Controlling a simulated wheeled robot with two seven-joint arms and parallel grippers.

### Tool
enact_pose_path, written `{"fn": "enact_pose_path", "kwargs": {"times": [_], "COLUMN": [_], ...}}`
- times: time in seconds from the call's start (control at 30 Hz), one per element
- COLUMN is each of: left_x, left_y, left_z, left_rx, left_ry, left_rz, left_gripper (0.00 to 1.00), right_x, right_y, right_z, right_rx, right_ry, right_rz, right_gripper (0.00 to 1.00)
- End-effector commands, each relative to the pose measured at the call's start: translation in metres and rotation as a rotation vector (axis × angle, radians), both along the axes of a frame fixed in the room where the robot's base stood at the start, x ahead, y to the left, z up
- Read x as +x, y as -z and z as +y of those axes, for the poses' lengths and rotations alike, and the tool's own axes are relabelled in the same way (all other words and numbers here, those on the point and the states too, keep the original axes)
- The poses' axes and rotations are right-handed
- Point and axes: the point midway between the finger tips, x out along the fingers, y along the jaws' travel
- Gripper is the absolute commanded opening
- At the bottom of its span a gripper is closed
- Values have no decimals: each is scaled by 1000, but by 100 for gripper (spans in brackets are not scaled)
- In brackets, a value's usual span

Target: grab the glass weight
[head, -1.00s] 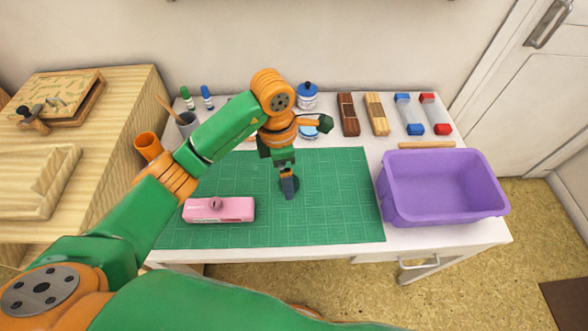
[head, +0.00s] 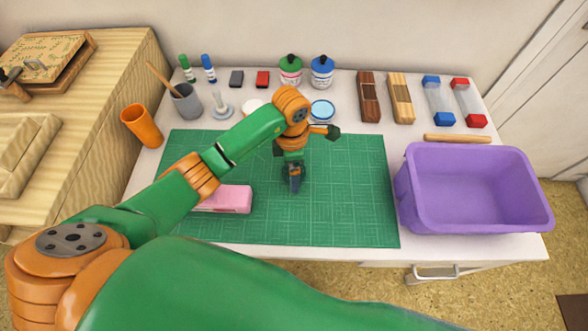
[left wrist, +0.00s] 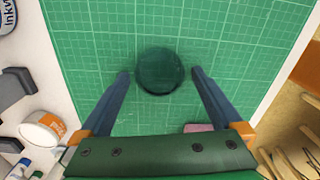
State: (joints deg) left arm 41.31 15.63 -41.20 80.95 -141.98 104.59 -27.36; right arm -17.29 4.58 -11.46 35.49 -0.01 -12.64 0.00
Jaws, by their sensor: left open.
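The glass weight (left wrist: 159,72) is a dark, see-through round piece on the green cutting mat (head: 350,200). In the left wrist view it lies between the two fingertips of my left gripper (left wrist: 160,75), with a gap on each side. The gripper is open and points down at the mat. In the head view my left gripper (head: 294,180) is over the middle of the mat and hides most or all of the weight. My right gripper is not in view.
A pink box (head: 230,199) lies left of the gripper, partly behind my arm. A purple bin (head: 475,215) stands at the right. Ink jars (head: 322,72), wooden blocks (head: 369,97) and a grey cup (head: 187,104) line the back. The mat's right part is clear.

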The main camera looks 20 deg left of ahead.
Motion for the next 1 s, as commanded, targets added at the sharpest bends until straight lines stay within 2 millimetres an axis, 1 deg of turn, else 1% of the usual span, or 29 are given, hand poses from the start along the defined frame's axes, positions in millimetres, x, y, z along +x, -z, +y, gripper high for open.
{"fn": "enact_pose_path", "kwargs": {"times": [0.07, 0.17, 0.2, 0.27, 0.3, 0.37, 0.4, 0.43, 0.67, 0.77, 0.87, 0.9, 0.97, 1.0], "left_x": [0, 0, 0, 0, 0, 0, 0, 0, 0, 1, 1, -2, -14, -23], "left_y": [0, 0, 0, 0, 0, 0, 0, -1, -2, -11, -29, -37, -51, -70], "left_z": [0, 0, 0, 0, 0, 0, 0, 0, 0, 0, 0, -1, -3, -3], "left_rx": [0, 0, 0, 0, 0, 0, 0, -1, -1, -2, -1, -2, -2, 2], "left_ry": [0, 0, 0, -1, -1, -1, -1, -1, -1, -1, 0, 3, 5, 6], "left_rz": [0, 0, 0, 0, 0, 0, 0, 0, 0, -3, -5, -4, -6, -10], "left_gripper": [100, 76, 65, 49, 38, 22, 11, 6, 6, 6, 6, 6, 6, 6], "right_x": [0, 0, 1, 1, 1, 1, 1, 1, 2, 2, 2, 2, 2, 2], "right_y": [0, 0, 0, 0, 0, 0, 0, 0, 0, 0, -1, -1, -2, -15], "right_z": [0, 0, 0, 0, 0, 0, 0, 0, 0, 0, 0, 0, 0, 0], "right_rx": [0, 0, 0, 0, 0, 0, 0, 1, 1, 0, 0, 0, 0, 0], "right_ry": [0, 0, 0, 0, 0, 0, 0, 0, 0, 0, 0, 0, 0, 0], "right_rz": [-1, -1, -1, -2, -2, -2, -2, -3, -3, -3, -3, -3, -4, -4], "right_gripper": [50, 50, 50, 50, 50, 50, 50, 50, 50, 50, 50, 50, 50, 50]}}
